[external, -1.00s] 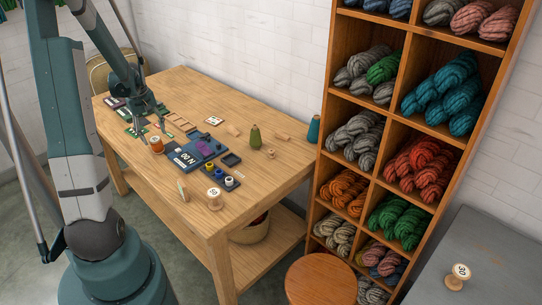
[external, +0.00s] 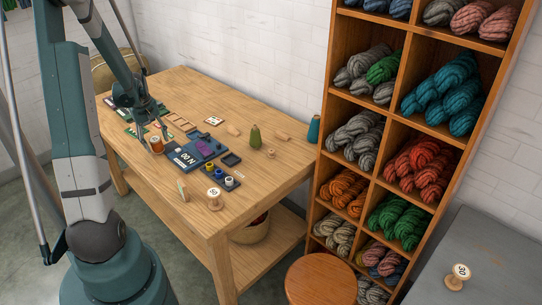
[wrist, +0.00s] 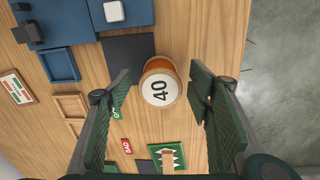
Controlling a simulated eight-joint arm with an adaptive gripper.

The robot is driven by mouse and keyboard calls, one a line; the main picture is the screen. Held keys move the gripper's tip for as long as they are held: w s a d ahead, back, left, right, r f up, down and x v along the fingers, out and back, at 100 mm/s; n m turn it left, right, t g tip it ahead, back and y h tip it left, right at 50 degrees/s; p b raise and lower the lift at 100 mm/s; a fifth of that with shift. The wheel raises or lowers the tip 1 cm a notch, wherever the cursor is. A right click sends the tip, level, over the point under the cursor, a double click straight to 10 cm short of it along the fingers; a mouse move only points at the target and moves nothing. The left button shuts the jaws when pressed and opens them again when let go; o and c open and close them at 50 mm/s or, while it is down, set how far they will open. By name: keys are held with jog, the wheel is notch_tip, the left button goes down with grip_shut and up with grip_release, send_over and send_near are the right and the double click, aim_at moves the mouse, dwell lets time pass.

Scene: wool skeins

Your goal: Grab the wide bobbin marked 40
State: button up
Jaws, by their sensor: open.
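The wide bobbin marked 40 (wrist: 160,88) stands on the table, with orange wool and a pale round top reading 40 in the wrist view. In the external view it shows as a small orange bobbin (external: 156,142) near the table's front edge. My gripper (wrist: 161,87) is open, one finger on each side of the bobbin as seen from above, with gaps on both sides. In the external view my gripper (external: 154,128) is low over the table at the bobbin. I cannot tell how far the fingertips reach down beside it.
A blue tray board (external: 186,157) lies right of the bobbin. A bobbin marked 50 (external: 214,196) stands near the front corner, and another marked 30 (external: 459,274) is on the grey surface. Green cards (wrist: 166,156) and a dark square (wrist: 128,55) lie close by.

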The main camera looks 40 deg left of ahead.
aim_at(158, 146)
jog(key=shift+w+f, duration=0.15)
jog(key=shift+f, duration=1.5)
jog(key=c, duration=0.9)
